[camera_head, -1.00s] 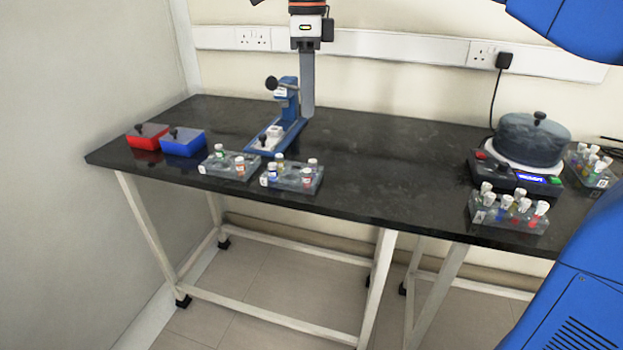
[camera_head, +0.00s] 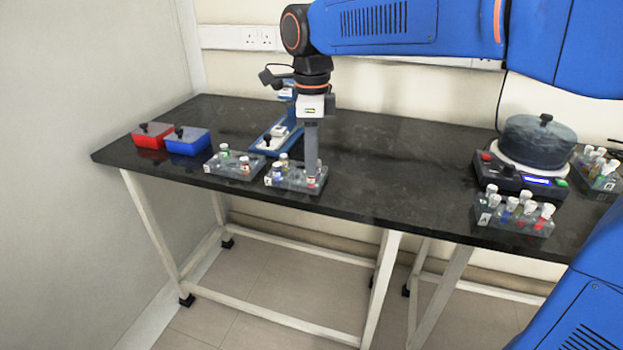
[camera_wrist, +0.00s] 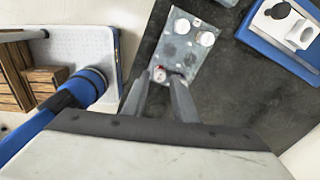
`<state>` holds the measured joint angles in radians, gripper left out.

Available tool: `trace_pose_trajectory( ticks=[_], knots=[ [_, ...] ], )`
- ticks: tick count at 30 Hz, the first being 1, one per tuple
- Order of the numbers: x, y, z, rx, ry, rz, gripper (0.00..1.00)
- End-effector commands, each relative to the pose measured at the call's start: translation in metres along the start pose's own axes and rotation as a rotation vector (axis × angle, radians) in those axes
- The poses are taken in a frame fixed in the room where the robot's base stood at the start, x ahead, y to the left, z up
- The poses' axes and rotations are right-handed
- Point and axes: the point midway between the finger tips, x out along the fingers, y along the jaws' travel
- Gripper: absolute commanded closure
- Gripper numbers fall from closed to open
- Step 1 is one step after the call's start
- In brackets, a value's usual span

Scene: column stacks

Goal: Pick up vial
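A clear rack (camera_head: 293,188) near the table's front edge holds several small capped vials; it also shows in the wrist view (camera_wrist: 183,52). A vial with a red-marked label (camera_head: 311,183) stands at its right front corner, just below my gripper (camera_head: 311,172). In the wrist view my gripper (camera_wrist: 161,76) is open, its two fingers apart, and a white-capped vial (camera_wrist: 160,74) shows between the fingertips. I cannot tell whether the fingers touch it. Two more white caps (camera_wrist: 207,39) stand farther along the rack.
A second vial rack (camera_head: 233,167) stands to the left, with blue (camera_head: 186,143) and red (camera_head: 152,136) boxes beyond it. A blue stand (camera_head: 272,140) is behind. The table's middle is clear.

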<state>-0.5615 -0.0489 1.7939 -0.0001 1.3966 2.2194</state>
Motion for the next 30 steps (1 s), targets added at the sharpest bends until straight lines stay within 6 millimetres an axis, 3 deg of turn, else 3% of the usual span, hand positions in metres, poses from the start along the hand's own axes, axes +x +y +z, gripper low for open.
trace_pose_trajectory(
  ticks=[6,14,18,30],
  knots=[
    [0.023,0.000,0.000,0.000,0.000,0.000,0.74],
    [0.026,0.000,0.001,0.000,0.000,0.000,0.74],
    [0.026,0.000,0.001,0.000,0.000,0.000,1.00],
    [0.019,0.000,0.001,0.000,-0.001,-0.001,1.00]
  ],
)
